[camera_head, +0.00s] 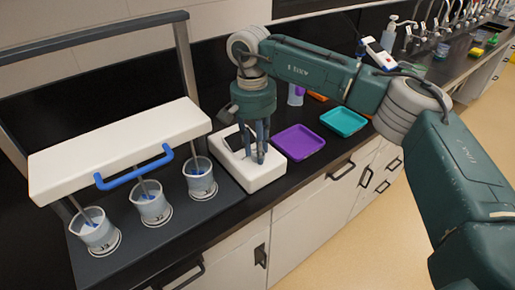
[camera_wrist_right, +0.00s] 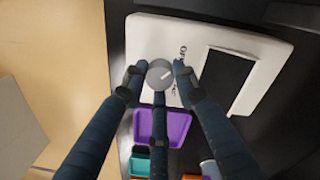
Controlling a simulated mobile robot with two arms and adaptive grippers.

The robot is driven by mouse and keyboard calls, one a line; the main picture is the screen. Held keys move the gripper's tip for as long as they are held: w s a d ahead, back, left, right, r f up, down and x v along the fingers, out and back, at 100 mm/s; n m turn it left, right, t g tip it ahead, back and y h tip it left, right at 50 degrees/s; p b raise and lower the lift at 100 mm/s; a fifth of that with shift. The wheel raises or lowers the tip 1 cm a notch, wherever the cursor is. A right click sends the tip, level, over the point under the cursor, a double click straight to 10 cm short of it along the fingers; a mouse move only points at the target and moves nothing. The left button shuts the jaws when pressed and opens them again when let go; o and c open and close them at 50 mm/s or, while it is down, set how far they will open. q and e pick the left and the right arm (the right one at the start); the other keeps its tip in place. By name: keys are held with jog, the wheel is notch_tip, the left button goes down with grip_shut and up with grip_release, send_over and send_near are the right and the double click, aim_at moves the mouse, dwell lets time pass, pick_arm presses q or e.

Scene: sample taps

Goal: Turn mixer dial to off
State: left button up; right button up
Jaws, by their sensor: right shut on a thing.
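The mixer dial (camera_wrist_right: 160,73) is a round grey knob with a light pointer mark on a white control box (camera_wrist_right: 150,35). The pointer slants toward the upper right in the wrist view. Dark lettering beside the dial is partly covered and hard to read. My right gripper (camera_wrist_right: 155,76) points down and is shut on the dial, its fingers around the knob. In the head view my right gripper (camera_head: 259,156) stands over the control box (camera_head: 262,182), and its fingers hide the dial. My left gripper is not in view.
The box's dark screen (camera_wrist_right: 228,82) lies beside the dial. A stirrer stand with a white head (camera_head: 120,150), blue handle (camera_head: 134,167) and beakers (camera_head: 152,208) is at left. A purple tray (camera_head: 298,143) and teal tray (camera_head: 343,121) lie to the right.

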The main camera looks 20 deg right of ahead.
aim_at(255, 151)
jog(key=shift+w+r+n, duration=0.15)
jog(key=shift+n, duration=0.15)
dwell(0.4)
jog(key=o, duration=1.1)
jog(key=shift+c, duration=0.2)
jog(key=shift+o, duration=0.4)
notch_tip(255, 151, up, 12)
jog(key=shift+w+a, duration=0.15)
jog(key=shift+a, duration=0.1)
